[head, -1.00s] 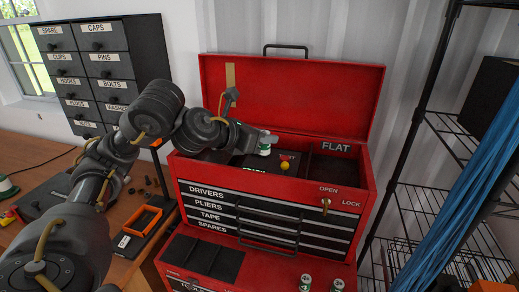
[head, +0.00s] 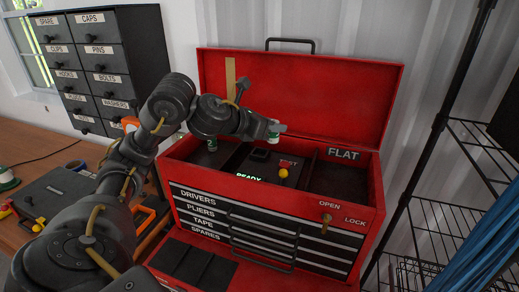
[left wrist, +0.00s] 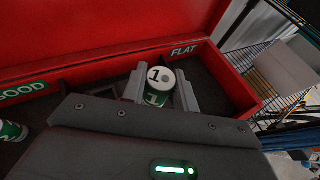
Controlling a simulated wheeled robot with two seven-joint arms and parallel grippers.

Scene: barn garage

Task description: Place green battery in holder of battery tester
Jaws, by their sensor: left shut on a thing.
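My left gripper (head: 276,128) is shut on a green and white battery (head: 273,134), held above the back of the open red toolbox. In the left wrist view the battery (left wrist: 160,86) stands between the two fingers, its white end marked 1. My right gripper is out of view.
The toolbox (head: 185,152) has a raised red lid (head: 320,95) behind my gripper. Its right compartment (head: 340,180), labelled FLAT, looks empty; GOOD shows on the left in the wrist view. Black drawers (head: 90,70) stand left, a wire shelf (head: 450,215) right.

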